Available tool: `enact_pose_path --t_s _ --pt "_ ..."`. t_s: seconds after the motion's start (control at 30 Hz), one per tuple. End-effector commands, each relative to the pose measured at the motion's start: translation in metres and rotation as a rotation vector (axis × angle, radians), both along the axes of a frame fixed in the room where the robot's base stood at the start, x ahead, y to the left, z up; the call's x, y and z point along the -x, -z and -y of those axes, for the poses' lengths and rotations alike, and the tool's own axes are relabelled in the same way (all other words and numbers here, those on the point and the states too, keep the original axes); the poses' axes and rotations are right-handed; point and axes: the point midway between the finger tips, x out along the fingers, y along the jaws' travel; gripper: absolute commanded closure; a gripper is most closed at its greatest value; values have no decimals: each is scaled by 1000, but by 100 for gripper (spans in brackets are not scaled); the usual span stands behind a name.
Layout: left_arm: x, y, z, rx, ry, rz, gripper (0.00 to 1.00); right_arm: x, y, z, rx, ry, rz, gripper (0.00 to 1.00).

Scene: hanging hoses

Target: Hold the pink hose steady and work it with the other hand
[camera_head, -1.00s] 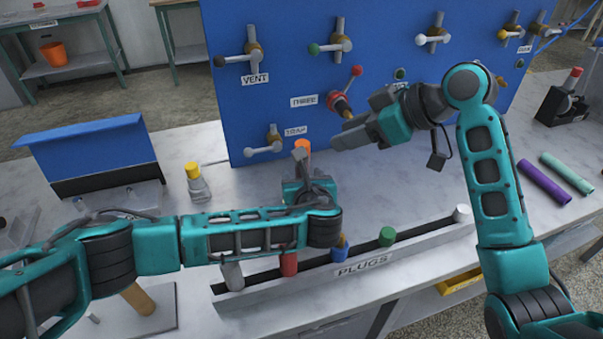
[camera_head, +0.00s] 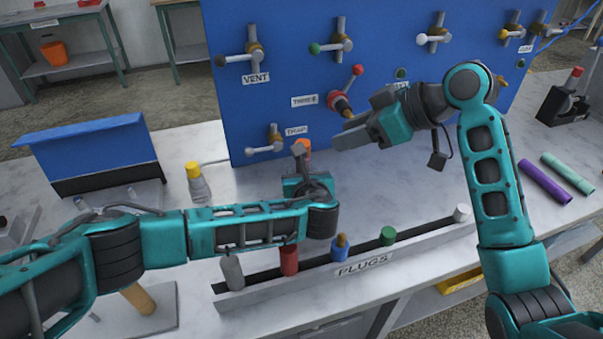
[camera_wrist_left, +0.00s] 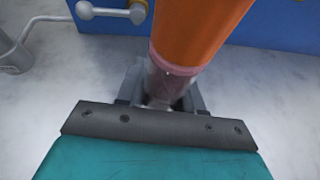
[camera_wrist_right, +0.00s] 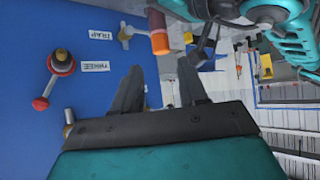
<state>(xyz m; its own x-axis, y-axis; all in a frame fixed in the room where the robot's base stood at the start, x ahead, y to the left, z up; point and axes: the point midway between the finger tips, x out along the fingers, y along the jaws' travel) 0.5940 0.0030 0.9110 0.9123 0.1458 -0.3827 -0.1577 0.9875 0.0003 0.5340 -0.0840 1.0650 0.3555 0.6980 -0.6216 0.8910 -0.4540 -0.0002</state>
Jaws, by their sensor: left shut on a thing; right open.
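The pink hose (camera_wrist_left: 172,74) shows in the left wrist view as a short translucent pink stretch below a wide orange piece (camera_wrist_left: 200,30). My left gripper (camera_wrist_left: 160,98) is shut around the pink part just under the orange. In the head view the orange end (camera_head: 304,145) stands above my left gripper (camera_head: 300,152), in front of the blue panel; the arm hides the rest. My right gripper (camera_head: 345,138) is open and empty, just right of the orange end and apart from it. The right wrist view shows the orange piece (camera_wrist_right: 160,43) beyond the open fingers.
The blue panel (camera_head: 375,165) with several valves stands close behind both grippers. A red-handled valve (camera_head: 342,103) juts out above the right gripper. A PLUGS rack (camera_head: 335,272) with several plugs lies in front. A yellow-capped bottle (camera_head: 196,182) stands at left. Purple and green tubes (camera_head: 545,182) lie at right.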

Motion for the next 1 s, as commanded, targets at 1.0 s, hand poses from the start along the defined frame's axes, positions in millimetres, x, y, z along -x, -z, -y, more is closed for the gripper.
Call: enact_pose_path --t_s 1.0 --pt "0 0 -1 -1 -1 0 96 -24 -56 -36 427 -161 -176 63"
